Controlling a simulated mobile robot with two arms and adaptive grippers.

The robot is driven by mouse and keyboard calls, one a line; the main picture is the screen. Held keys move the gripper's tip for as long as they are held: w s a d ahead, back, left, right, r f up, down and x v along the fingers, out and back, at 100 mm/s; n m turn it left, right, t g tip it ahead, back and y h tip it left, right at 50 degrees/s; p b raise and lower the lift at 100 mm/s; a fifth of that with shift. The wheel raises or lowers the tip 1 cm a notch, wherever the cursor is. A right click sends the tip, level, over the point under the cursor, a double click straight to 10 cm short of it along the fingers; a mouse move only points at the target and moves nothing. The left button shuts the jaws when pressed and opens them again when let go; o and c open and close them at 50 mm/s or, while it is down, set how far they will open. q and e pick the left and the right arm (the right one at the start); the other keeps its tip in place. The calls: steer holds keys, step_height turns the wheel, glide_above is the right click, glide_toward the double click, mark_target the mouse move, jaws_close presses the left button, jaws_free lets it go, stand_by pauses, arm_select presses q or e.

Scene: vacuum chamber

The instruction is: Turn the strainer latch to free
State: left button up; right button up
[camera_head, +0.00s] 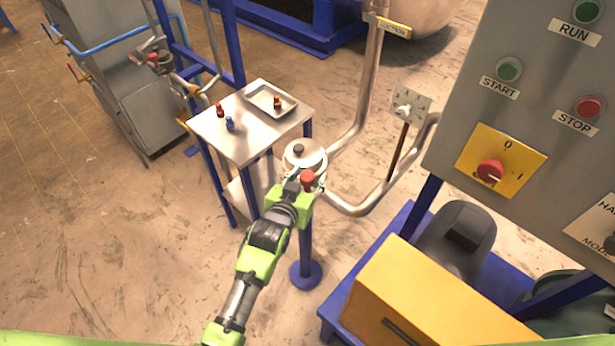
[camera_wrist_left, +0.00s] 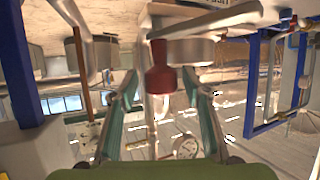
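The strainer (camera_head: 305,154) is a round pale metal pot with a dark knob on its lid, on a blue post in the middle of the head view. The latch's red knob (camera_head: 307,177) is at its near side. In the left wrist view the red knob (camera_wrist_left: 160,80) hangs from a grey metal bar (camera_wrist_left: 205,24). My left gripper (camera_head: 298,187) is at the red knob. In the left wrist view the left gripper (camera_wrist_left: 160,92) has its fingers spread on both sides of the knob, with gaps visible. My right gripper is not in view.
A small metal table (camera_head: 250,125) with a tray (camera_head: 271,100) and small red and blue parts stands behind left. Pipes (camera_head: 362,205) run right of the strainer. A control panel (camera_head: 535,120) and a yellow box (camera_head: 430,300) take up the right.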

arm_select(q)
steer(key=v, duration=1.2)
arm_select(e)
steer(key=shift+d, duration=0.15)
